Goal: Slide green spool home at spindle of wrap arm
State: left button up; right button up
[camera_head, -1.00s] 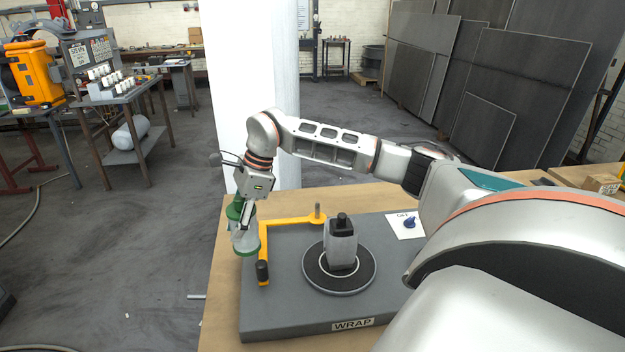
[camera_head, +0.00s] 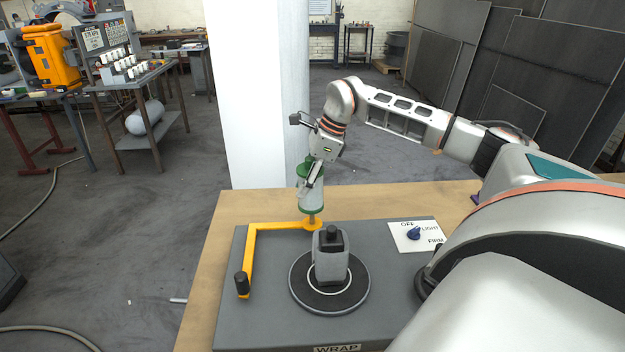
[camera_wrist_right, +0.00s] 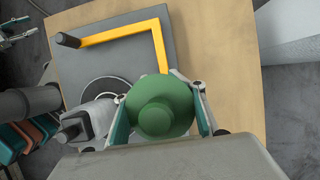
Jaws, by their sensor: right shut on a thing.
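The green spool (camera_head: 310,201) has green flanges and a pale wound body. My right gripper (camera_head: 311,183) is shut on it and holds it roughly upright. The yellow wrap arm (camera_head: 252,258) lies over the grey base, and its spindle (camera_head: 312,219) stands at its back right end. In the head view the spool's lower flange shows just above the spindle; I cannot tell whether the spindle tip is inside it. The right wrist view shows the spool's green top (camera_wrist_right: 160,106) between the two fingers, hiding the spindle. A grey and teal part at that view's upper left may be my left gripper.
A grey block with a black knob (camera_head: 331,259) stands on the round turntable (camera_head: 361,294), close in front of the spindle. The wrap arm's black handle (camera_head: 242,284) is at front left. A dial plate (camera_head: 409,243) lies to the right. A white column (camera_head: 256,110) rises behind the table.

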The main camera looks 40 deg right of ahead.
jog(key=shift+d, duration=0.3)
jog(key=shift+p, duration=0.35)
